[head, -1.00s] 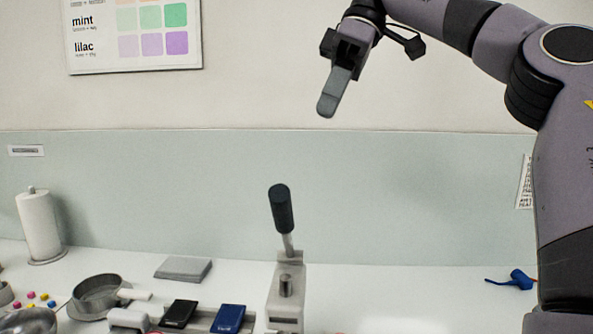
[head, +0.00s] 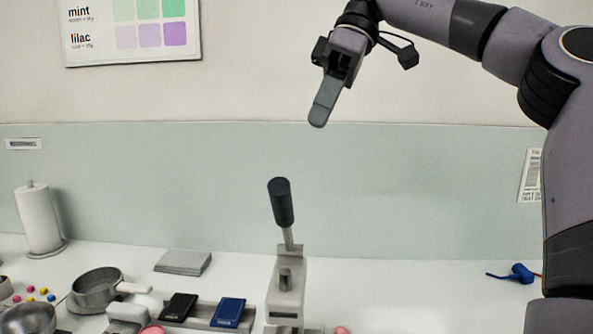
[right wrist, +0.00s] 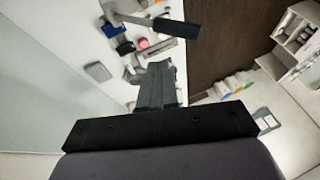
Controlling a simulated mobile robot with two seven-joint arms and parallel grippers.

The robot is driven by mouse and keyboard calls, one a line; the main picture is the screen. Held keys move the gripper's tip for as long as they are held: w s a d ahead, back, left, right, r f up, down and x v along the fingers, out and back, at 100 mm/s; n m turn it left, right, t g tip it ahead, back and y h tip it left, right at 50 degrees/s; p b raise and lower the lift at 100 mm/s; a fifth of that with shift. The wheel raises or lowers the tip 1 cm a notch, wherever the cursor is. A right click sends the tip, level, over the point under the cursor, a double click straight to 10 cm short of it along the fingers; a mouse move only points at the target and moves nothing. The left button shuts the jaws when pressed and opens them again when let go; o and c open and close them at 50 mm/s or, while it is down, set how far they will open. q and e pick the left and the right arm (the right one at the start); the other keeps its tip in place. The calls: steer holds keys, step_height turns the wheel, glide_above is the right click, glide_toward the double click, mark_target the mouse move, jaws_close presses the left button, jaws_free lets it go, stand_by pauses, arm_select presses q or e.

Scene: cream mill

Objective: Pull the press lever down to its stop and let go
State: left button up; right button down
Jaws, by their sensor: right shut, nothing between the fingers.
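The press (head: 288,285) stands on the white counter at the bottom middle of the head view. Its lever (head: 281,203) has a black grip and points up, leaning slightly left. My right gripper (head: 318,122) is shut and empty, above the lever and a little to its right, apart from it. In the right wrist view the shut fingers (right wrist: 160,70) point toward the counter, and the black lever grip (right wrist: 176,28) shows beyond them. My left gripper is not in view.
A blue block (head: 228,312) and a black block (head: 179,306) sit left of the press. A metal pan (head: 97,290), a grey slab (head: 183,262) and a paper towel roll (head: 38,218) stand farther left. A blue tool (head: 521,273) lies at the right. The counter right of the press is mostly clear.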

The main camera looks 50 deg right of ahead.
glide_toward(285, 223)
steer(key=w, duration=0.2)
steer(key=shift+s+a+f, duration=0.15)
steer(key=shift+a+f, duration=0.2)
steer(key=shift+a, duration=0.25)
steer(key=shift+s+a+f, duration=0.15)
steer(key=shift+a+f, duration=0.25)
steer(key=shift+a, duration=0.15)
steer(key=shift+f, duration=0.1)
